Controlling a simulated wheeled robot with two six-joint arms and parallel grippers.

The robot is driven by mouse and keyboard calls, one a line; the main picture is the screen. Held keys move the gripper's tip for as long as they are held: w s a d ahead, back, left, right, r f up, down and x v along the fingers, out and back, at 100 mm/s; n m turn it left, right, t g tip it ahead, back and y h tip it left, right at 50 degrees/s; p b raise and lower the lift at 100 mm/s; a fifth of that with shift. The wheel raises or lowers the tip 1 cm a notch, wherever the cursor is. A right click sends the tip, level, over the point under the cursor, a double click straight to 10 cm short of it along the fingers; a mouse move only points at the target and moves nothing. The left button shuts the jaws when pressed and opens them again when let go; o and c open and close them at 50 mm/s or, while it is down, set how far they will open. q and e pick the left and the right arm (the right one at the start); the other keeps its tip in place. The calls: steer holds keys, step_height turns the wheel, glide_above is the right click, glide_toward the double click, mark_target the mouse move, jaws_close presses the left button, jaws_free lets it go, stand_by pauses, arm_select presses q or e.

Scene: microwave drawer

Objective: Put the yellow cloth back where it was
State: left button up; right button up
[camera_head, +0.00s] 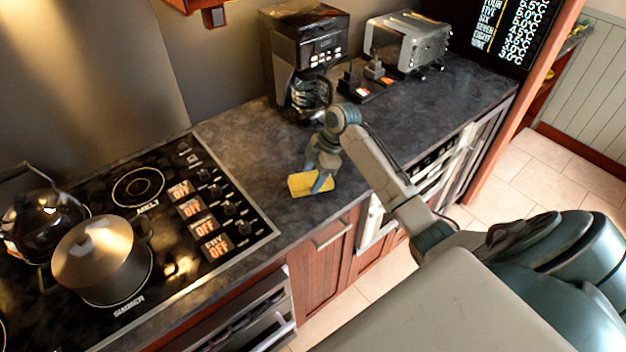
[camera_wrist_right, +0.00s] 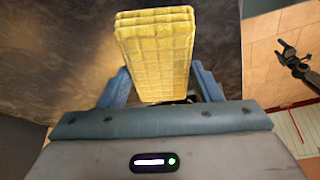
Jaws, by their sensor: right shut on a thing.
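The yellow cloth (camera_head: 301,184) is a folded, thick pad with a grid texture, near the front edge of the dark countertop in the head view. My right gripper (camera_head: 322,183) reaches down over the counter and is shut on the cloth. In the right wrist view the cloth (camera_wrist_right: 157,50) stands out between the two blue fingers of the right gripper (camera_wrist_right: 160,90), its folded layers at the far end. I cannot tell whether the cloth touches the counter or is just above it. My left gripper is not in view.
A stove (camera_head: 185,262) with a lidded pot (camera_head: 97,262) and a kettle (camera_head: 40,222) lies left. A coffee maker (camera_head: 303,50) and toaster (camera_head: 408,42) stand at the back. A drawer handle (camera_head: 333,237) is below the counter edge. Bare countertop (camera_head: 255,150) lies behind the cloth.

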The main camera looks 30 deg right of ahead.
step_height(320, 180, down, 3)
steer(key=shift+s+r+p, duration=0.1)
steer(key=shift+p, duration=0.8)
steer(key=shift+f, duration=0.25)
steer(key=shift+f, duration=0.1)
steer(key=o, duration=0.9)
